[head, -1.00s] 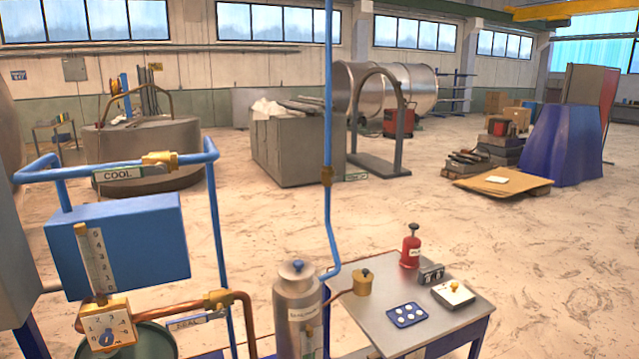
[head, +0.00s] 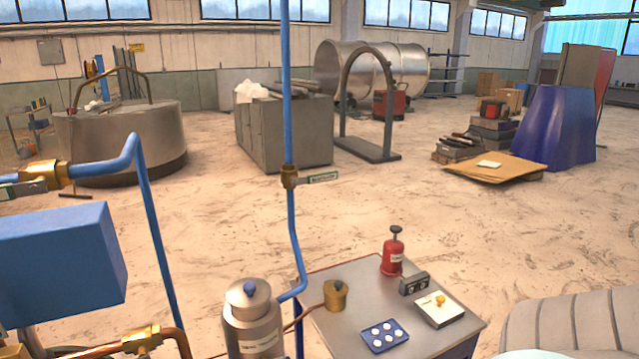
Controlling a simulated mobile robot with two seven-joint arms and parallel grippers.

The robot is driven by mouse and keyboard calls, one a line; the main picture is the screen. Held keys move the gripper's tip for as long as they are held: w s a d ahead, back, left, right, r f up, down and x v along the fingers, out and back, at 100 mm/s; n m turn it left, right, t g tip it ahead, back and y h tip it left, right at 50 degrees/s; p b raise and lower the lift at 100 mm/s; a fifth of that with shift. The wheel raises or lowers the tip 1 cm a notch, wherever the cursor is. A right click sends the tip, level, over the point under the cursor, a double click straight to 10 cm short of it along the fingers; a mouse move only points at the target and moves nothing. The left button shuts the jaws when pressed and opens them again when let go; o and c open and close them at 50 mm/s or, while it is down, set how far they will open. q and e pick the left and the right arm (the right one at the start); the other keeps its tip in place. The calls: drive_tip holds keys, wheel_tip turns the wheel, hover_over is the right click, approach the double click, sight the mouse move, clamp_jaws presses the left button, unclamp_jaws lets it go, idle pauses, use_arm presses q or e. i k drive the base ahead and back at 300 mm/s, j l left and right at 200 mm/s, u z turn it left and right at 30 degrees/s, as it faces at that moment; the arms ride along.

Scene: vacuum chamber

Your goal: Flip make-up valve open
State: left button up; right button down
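A small brass valve (head: 289,177) sits on the upright blue pipe (head: 287,80) in the middle of the head view. A green-and-white tag or handle (head: 322,178) sticks out level to its right; its lettering is too small to read. Another brass valve (head: 52,173) sits on the horizontal blue pipe at the left edge, with a labelled handle pointing left, partly cut off. A third brass fitting (head: 142,341) is on the copper pipe at the bottom left. I cannot tell by label which is the make-up valve. Neither of my grippers is in view.
A metal canister (head: 252,322) stands below the upright pipe. A small table (head: 335,295) beside it bears a red bottle (head: 392,252), a brass pot, and small boxes. A blue box (head: 60,265) is at left. A grey ribbed shape (head: 590,328) fills the lower right.

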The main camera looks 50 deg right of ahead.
sight(312, 178)
drive_tip(key=i+l, duration=0.1)
drive_tip(key=l, duration=0.95)
drive_tip(key=i+l+u, duration=0.1)
drive_tip(key=l, duration=0.4)
